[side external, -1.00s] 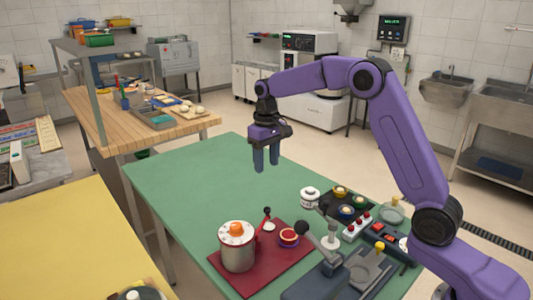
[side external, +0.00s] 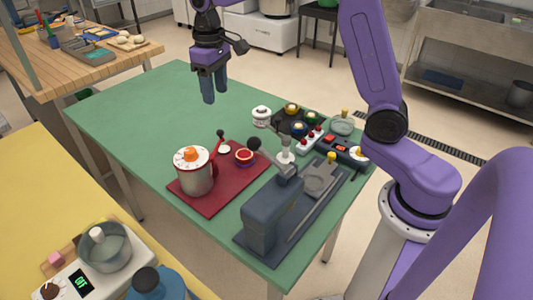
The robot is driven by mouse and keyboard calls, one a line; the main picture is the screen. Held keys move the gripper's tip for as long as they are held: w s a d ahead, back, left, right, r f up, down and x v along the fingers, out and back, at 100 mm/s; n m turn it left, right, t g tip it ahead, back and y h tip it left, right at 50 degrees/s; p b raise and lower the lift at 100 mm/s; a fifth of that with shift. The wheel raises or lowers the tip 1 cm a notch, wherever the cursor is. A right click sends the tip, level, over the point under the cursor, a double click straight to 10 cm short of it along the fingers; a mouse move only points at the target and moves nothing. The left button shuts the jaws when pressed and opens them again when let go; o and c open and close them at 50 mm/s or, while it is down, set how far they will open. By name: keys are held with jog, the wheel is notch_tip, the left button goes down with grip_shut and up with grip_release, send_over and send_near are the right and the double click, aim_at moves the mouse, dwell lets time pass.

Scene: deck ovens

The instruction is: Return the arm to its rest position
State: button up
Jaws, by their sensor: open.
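My gripper (side external: 214,85) hangs in the air over the far part of the green table (side external: 140,110), its fingers pointing down. It is open and nothing shows between the fingers. It is apart from the objects on the table. My purple arm comes in from the right and its upper part runs out of the top of the picture.
A red mat (side external: 212,207) bears a steel pot (side external: 195,178) with an orange-marked lid. A grey lever machine (side external: 272,220) stands at the near right. A white jar (side external: 261,116), a dark tray (side external: 282,126) of coloured knobs and a red-buttoned box (side external: 309,140) stand behind. A scale (side external: 65,285) is on the yellow table. The green table's far left is clear.

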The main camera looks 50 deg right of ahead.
jog(key=s+a+n, duration=0.3)
jog(key=s+n, duration=0.2)
jog(key=s, duration=1.3)
jog(key=s+d+f+n, duration=0.2)
jog(key=s, duration=0.5)
jog(key=s+d+f+n, duration=0.2)
jog(key=s+d, duration=0.1)
jog(key=s, duration=0.5)
jog(key=shift+s+d+f+n, duration=0.2)
jog(key=shift+f+n, duration=0.1)
jog(key=shift+w, duration=0.15)
